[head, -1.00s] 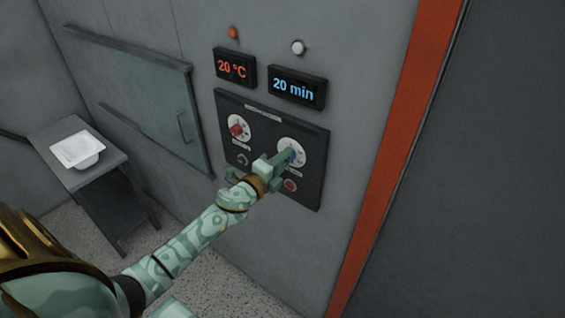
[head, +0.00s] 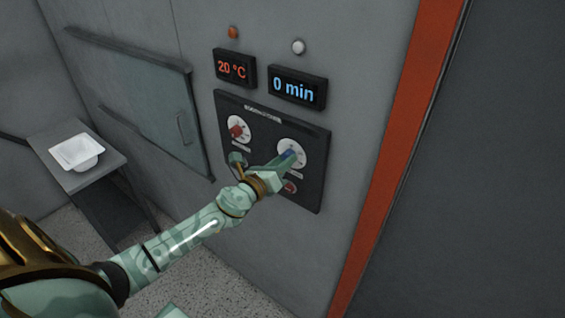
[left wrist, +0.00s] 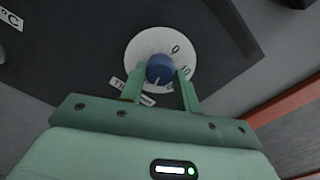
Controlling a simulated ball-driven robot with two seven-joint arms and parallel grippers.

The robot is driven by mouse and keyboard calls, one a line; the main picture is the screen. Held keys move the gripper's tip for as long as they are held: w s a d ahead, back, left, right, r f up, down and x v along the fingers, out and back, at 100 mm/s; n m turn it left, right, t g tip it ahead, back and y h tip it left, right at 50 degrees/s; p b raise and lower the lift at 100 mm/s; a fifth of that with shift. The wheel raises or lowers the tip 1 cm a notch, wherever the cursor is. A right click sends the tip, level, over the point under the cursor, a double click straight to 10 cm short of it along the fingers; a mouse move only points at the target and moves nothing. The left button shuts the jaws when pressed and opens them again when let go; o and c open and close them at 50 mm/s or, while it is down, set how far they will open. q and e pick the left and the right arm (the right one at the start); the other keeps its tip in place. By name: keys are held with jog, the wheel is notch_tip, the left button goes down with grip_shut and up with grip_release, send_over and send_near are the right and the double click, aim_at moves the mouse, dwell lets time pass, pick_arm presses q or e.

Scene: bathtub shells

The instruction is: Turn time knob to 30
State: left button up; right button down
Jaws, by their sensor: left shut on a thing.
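The blue time knob (head: 289,154) sits on a white dial on the dark control panel, and it shows again in the left wrist view (left wrist: 160,69). My left gripper (head: 284,160) is shut on it, with one finger on each side in the left wrist view (left wrist: 160,85). The blue time display (head: 293,88) above the panel reads "0 min". Part of the dial's markings is hidden by my fingers; a 0 and a 10 show. My right gripper is not in view.
A red knob (head: 237,131) is on the panel's left, below an orange "20 °C" display (head: 231,68). A red button (head: 290,187) is under the time dial. A small table (head: 110,160) with a white tub (head: 76,152) stands at left.

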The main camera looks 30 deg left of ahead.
pick_arm(q)
jog(key=shift+f+m, duration=0.15)
jog(key=shift+m, duration=1.45)
jog(key=o, duration=1)
jog(key=shift+s+a+b, duration=0.2)
jog(key=shift+s+b, duration=0.35)
jog(key=shift+s, duration=2.15)
jog(key=shift+s+a+b, duration=0.25)
jog(key=shift+s+b, duration=0.25)
jog(key=shift+s, duration=2.25)
jog(key=shift+s+a+b, duration=0.2)
jog(key=shift+s+b, duration=0.35)
jog(key=shift+s, duration=2.15)
